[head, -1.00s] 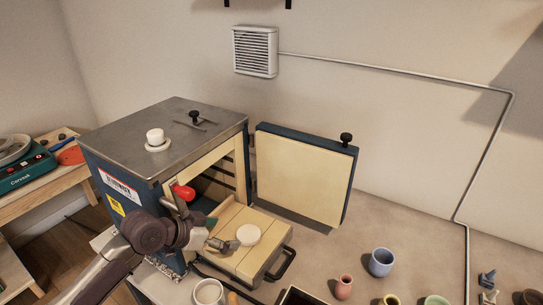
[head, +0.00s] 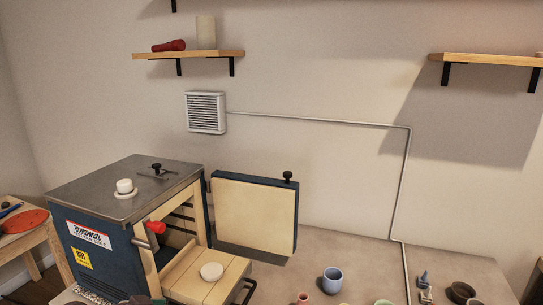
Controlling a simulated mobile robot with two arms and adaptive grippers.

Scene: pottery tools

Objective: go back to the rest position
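Neither gripper shows clearly in the head view. Only a small dark piece, probably of my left arm, shows at the bottom edge below the kiln's front; its fingers are out of the picture. The blue kiln (head: 118,252) stands at the left with its cream door (head: 254,215) swung wide open to the right. A cream slatted shelf (head: 205,278) is pulled out of the kiln's opening, with a round white piece (head: 211,271) lying on it. A red-knobbed lever (head: 155,228) is at the kiln's front edge.
A white knob-like plug (head: 124,187) sits on the kiln top. Several small pots, including a blue cup (head: 332,280), stand on the table (head: 330,246) at the lower right. A wall shelf (head: 190,55) holds a red object and a pale cylinder. The air above the table is clear.

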